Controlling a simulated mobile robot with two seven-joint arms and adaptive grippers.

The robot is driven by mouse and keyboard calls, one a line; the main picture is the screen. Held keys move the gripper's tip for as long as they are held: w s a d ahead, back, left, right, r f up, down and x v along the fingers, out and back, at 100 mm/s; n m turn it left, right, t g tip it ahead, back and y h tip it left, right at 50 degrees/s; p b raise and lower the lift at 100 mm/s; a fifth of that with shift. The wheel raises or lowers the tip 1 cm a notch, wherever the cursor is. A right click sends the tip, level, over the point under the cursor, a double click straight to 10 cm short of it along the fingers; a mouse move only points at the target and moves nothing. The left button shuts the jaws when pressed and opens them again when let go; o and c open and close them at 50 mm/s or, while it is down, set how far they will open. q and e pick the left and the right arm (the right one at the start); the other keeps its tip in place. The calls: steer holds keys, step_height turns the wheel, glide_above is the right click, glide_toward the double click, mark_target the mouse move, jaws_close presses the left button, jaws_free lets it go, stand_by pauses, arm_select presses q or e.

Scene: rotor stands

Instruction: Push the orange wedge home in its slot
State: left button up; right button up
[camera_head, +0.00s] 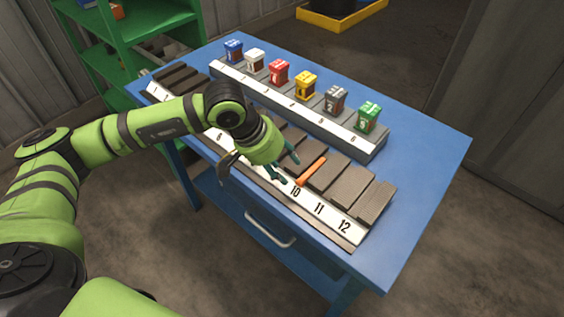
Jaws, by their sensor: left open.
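The orange wedge (311,172) lies in a narrow gap between two dark grey blocks of the front rack (319,207), just behind the label 10. Its near end reaches the white number strip; I cannot tell how deep it sits. My left gripper (283,164) is open, with teal fingers just left of the wedge, above the front rack. It looks apart from the wedge, and nothing shows between its fingers. My left wrist hides the middle of the front rack. My right gripper is out of view.
Behind is a grey rack (374,147) carrying several coloured blocks, including a green one (368,117) at its right end. The blue table (432,150) is clear on its right side. A green shelf (130,50) stands at the back left. A drawer handle (270,230) is in front.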

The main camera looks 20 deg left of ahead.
mark_target(297, 182)
arm_select(q)
steer(key=p+x, duration=0.2)
steer(key=x, duration=0.4)
steer(key=shift+d+p, duration=0.15)
steer(key=shift+p, duration=0.25)
steer(key=shift+w+d+f, duration=0.15)
steer(key=shift+f, duration=0.3)
jaws_close()
